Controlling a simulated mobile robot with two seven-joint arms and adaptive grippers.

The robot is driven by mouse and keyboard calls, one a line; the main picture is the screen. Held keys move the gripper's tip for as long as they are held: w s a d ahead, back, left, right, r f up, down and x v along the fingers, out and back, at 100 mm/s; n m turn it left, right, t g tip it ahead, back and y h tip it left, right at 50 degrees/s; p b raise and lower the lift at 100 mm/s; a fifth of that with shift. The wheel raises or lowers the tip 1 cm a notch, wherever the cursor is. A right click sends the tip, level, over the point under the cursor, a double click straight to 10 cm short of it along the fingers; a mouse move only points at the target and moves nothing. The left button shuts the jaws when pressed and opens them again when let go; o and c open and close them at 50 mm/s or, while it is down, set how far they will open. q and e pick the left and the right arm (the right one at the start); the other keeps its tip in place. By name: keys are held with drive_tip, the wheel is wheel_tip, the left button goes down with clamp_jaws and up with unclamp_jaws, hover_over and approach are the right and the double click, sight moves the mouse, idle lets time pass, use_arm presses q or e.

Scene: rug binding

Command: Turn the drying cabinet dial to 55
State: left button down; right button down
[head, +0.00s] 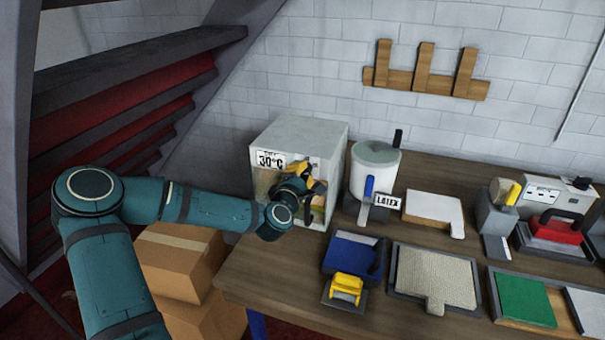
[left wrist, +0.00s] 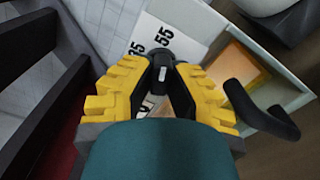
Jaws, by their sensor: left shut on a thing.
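The drying cabinet (head: 328,135) is a pale box at the back left of the bench, with a 30°C sign (head: 270,160) on its front. My left gripper (head: 301,183) is at the cabinet front and covers the dial in the head view. In the left wrist view, the yellow fingers (left wrist: 162,75) are shut on the dial (left wrist: 161,63), a black knob with a white mark. The numbers 35 and 55 show on the white scale (left wrist: 172,35) beyond it. The rest of the scale is hidden, and I cannot tell which number the mark meets. My right gripper is out of view.
A black handle (left wrist: 262,112) curves close beside the fingers. A pot (head: 374,172) with a LATEX sign (head: 388,201) stands right of the cabinet. A blue tray (head: 350,252) lies in front. Cardboard boxes (head: 178,262) stand at the bench's left, below my arm.

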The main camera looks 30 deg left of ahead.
use_arm(q)
drive_tip(key=shift+r, duration=0.15)
drive_tip(key=c, duration=0.9)
unclamp_jaws()
drive_tip(key=shift+c, duration=0.2)
drive_tip(key=shift+s, duration=0.1)
drive_tip(key=v, duration=1.1)
drive_tip(key=shift+s, duration=0.35)
drive_tip(key=shift+s, duration=0.1)
